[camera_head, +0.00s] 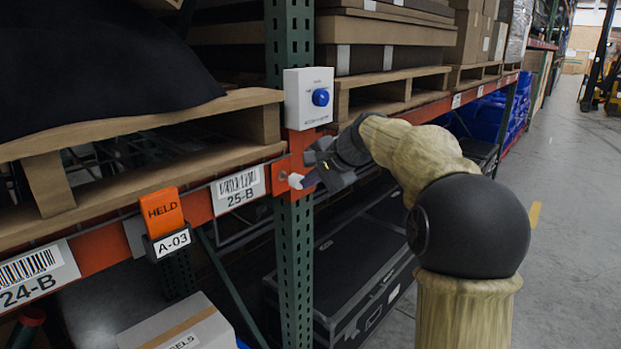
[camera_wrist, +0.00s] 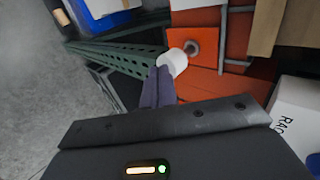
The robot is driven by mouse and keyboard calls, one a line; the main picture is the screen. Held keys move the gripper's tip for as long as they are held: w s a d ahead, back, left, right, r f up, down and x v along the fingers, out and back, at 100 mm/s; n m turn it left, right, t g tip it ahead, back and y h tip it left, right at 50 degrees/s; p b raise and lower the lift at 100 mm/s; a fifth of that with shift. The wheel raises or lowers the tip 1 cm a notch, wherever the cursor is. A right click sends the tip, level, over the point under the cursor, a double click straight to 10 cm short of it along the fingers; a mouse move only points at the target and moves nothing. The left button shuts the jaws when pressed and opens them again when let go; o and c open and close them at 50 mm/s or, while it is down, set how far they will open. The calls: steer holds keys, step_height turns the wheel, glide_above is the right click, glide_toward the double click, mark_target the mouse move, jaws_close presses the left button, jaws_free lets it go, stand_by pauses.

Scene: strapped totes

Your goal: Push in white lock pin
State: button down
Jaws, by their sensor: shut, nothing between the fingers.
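The white lock pin (camera_head: 295,181) sticks out from the orange beam end plate (camera_head: 285,162) at the green rack upright. In the wrist view, the white pin head (camera_wrist: 173,62) stands out from the orange plate (camera_wrist: 212,80) beside a round grey metal piece (camera_wrist: 192,48). My gripper (camera_head: 309,181) is shut and empty, with its fingertips right at the pin head. In the wrist view, my closed fingers (camera_wrist: 160,72) overlap the near edge of the pin head. I cannot tell whether they touch it. My fingers hide part of the pin.
A white box with a blue button (camera_head: 308,98) is on the green upright (camera_head: 290,45) above the pin. An orange HELD tag (camera_head: 162,212) hangs on the beam at left. A wooden pallet (camera_head: 150,118) sits on that beam.

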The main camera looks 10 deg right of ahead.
mark_target(297, 176)
steer(key=w+a+p, duration=0.2)
steer(key=shift+w+r, duration=0.15)
steer(key=shift+w, duration=0.2)
steer(key=shift+w+a+p, duration=0.2)
steer(key=shift+w+p, duration=0.1)
steer(key=shift+p, duration=0.05)
steer(key=shift+s, duration=0.1)
steer(key=shift+b, duration=0.3)
